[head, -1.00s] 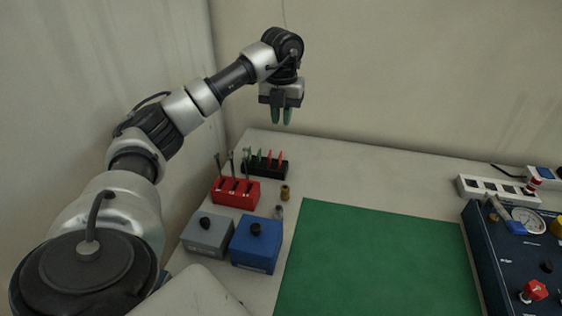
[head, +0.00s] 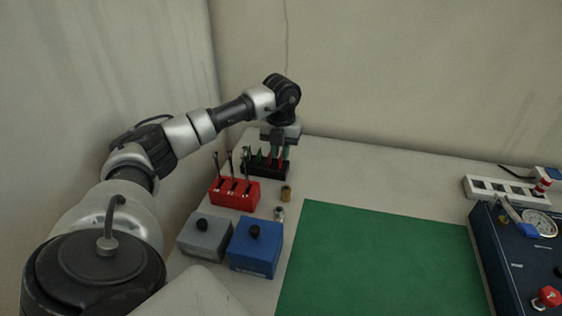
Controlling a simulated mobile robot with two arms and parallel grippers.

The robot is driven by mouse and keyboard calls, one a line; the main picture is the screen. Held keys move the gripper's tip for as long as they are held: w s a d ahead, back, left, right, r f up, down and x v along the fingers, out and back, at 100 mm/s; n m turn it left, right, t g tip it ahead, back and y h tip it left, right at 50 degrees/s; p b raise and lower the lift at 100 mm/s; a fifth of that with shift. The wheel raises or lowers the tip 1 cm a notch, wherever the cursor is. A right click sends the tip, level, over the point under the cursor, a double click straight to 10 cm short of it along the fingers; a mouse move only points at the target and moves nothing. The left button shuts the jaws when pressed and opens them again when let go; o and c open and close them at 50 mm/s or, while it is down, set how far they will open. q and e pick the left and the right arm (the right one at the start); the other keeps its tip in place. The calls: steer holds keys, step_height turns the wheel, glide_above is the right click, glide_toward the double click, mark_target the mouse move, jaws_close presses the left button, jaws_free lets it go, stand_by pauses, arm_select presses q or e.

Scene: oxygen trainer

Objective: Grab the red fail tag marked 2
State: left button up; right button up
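A black rack (head: 265,170) at the back left of the table holds upright tags, green ones on the left and red ones on the right. The red tags (head: 281,163) are partly covered by my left gripper, and their numbers are too small to read. My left gripper (head: 279,159) points down over the right part of the rack, its fingertips at the red tags. Its two greenish fingers look apart; I cannot tell whether they touch a tag. My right gripper is not in view.
A red holder (head: 234,193) with upright tools stands in front of the rack. Grey (head: 204,239) and blue (head: 256,249) boxes and a small brass piece (head: 286,193) are nearby. A green mat (head: 375,260) lies clear; a dark blue gauge panel (head: 510,262) stands right.

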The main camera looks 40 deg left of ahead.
arm_select(q)
steer(key=shift+f, duration=0.9)
steer(key=shift+c, duration=0.3)
jaws_close()
steer(key=shift+r, duration=0.1)
